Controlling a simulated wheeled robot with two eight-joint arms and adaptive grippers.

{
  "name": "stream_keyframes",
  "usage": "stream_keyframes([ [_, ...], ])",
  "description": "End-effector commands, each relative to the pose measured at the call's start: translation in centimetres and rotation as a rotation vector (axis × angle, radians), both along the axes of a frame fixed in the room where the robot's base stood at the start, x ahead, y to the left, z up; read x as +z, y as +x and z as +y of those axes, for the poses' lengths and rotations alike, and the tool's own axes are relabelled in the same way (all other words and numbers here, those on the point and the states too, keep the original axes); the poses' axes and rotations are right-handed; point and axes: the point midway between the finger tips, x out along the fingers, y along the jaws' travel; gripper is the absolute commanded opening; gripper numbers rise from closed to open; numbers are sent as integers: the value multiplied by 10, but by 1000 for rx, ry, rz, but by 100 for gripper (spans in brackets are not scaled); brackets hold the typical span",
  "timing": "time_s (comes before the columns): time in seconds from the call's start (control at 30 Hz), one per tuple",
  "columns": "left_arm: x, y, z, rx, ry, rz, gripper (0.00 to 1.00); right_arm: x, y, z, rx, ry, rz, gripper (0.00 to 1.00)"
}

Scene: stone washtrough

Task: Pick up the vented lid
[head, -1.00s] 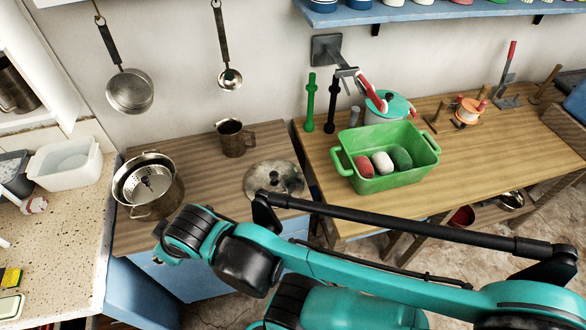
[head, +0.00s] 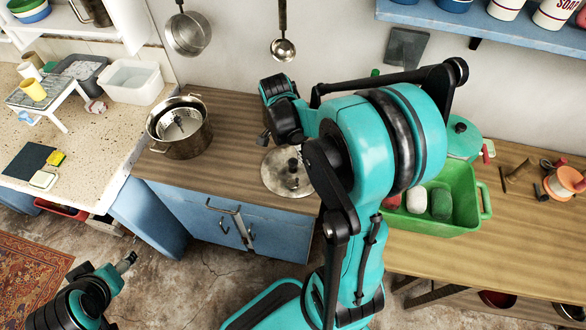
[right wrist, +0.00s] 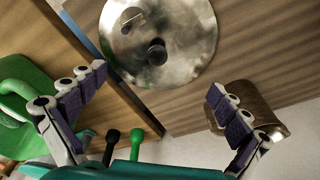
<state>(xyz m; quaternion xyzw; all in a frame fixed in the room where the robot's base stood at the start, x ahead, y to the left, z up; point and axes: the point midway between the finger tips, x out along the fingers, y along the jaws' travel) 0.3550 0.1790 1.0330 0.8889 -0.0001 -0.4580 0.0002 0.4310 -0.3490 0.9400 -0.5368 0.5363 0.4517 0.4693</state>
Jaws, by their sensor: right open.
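The vented lid (head: 287,172) is a round, mottled metal disc with a dark knob. It lies flat on the wooden counter, right of the steel pot. In the right wrist view the lid (right wrist: 185,35) shows at the top with its knob near its middle. My right gripper (right wrist: 157,80) is open and empty, its fingers spread apart below the lid in that picture. In the head view my right wrist is just above and behind the lid, and the fingers are mostly hidden. My left gripper (head: 125,262) is low at the left, away from the lid; its jaws are unclear.
A steel pot (head: 180,140) with a strainer stands left of the lid. A brown metal mug (right wrist: 262,108) is close by the right finger in the wrist view. The green crate (head: 462,200) with several stones stands on the right table. A ladle (head: 283,48) hangs behind.

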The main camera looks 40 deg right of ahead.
Motion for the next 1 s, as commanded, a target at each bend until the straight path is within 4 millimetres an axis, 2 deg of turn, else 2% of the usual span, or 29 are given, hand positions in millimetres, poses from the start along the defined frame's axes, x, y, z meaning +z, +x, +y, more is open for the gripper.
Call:
stream_keyframes([
  [0.2, -6, 0, 0, 0, 0, 0, 65, -23, 0, -13, -102, 3, 23, 100],
  [0.47, -18, 0, 0, 0, 0, 0, 65, -49, 0, -13, -99, 2, 21, 100],
  [0.7, -38, 0, 0, 0, 0, 0, 65, -86, -1, -11, -99, 2, 21, 100],
  [0.8, -39, 0, 0, 0, 0, 0, 65, -92, -2, -12, -98, 2, 21, 100],
  [0.97, -38, 0, 0, 0, 0, 0, 65, -90, -2, -12, -98, 3, 20, 100],
  [1.0, -38, 0, 0, 0, 0, 0, 65, -90, -2, -12, -98, 3, 20, 97],
])
